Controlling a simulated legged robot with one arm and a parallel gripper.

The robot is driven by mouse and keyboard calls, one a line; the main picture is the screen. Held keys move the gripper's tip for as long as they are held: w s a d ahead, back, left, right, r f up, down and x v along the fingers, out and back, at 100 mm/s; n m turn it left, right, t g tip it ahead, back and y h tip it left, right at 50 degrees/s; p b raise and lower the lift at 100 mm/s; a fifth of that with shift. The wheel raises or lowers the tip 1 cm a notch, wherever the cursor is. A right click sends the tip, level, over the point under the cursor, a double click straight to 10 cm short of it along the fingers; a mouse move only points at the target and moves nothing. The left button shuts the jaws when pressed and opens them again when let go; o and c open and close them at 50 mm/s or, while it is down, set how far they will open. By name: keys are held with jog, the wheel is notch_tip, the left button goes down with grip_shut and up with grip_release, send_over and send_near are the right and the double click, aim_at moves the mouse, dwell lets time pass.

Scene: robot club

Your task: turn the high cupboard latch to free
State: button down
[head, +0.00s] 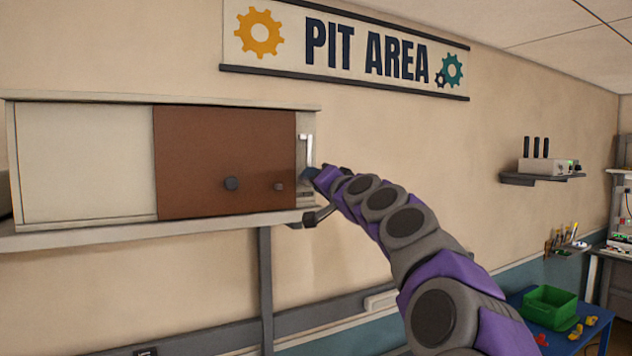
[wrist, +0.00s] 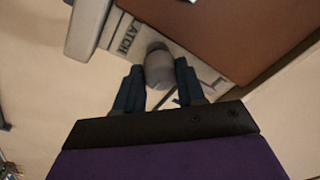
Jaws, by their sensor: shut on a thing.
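The cupboard (head: 85,160) hangs high on the wall, with a brown door panel (head: 200,150) on its right half. A pale strip at its right end carries an upright light bar (head: 309,150). In the wrist view, a rounded grey knob (wrist: 160,68) sits on a strip (wrist: 208,75) with lettering that reads partly "ATCH". My gripper (wrist: 159,76) is shut on this grey knob, one dark blue finger on each side. In the head view my gripper (head: 310,175) is at the strip, just below the light bar; its fingertips and the knob are hard to make out.
A dark handle-like piece (head: 318,215) sticks out near the lower right corner. The shelf edge (head: 150,235) runs underneath. A wall shelf (head: 540,178) is far right. The wall between is clear.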

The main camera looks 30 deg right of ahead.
jog(key=shift+f, duration=0.1)
jog(key=c, duration=1.1)
grip_release()
jog(key=o, duration=0.4)
jog(key=shift+d, duration=0.15)
jog(key=s, duration=0.5)
jog(key=s+f+b, duration=0.1)
jog(key=s, duration=1.1)
jog(key=shift+s+d+f, duration=0.15)
jog(key=shift+d+f, duration=0.2)
